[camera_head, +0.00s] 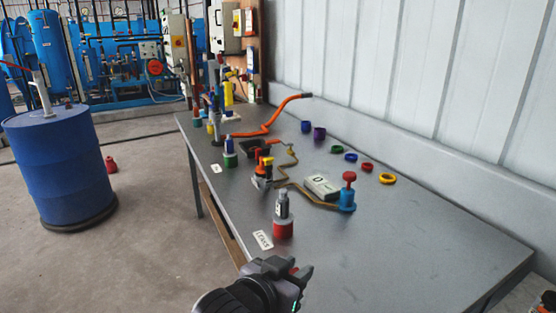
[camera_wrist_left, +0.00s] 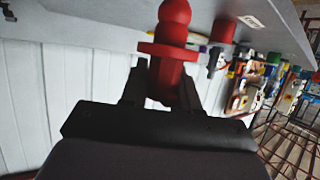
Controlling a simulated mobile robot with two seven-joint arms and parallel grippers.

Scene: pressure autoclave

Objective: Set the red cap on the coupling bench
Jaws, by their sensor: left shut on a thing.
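The red cap (camera_wrist_left: 173,42) fills the top middle of the left wrist view, a rounded knob with a wide flange. My left gripper (camera_wrist_left: 162,88) is shut on its lower part. In the head view my left gripper (camera_head: 292,272) is at the front edge of the grey coupling bench (camera_head: 400,240), and only a bit of red shows between its fingers. The bench surface also shows along the top of the left wrist view (camera_wrist_left: 120,12). My right gripper is not in view.
A silver fitting on a red base (camera_head: 283,228) stands beside a white label (camera_head: 263,240). A blue coupling with a red top (camera_head: 347,198), a grey box (camera_head: 322,187) and a yellow ring (camera_head: 387,178) are farther back. The bench's right front is clear.

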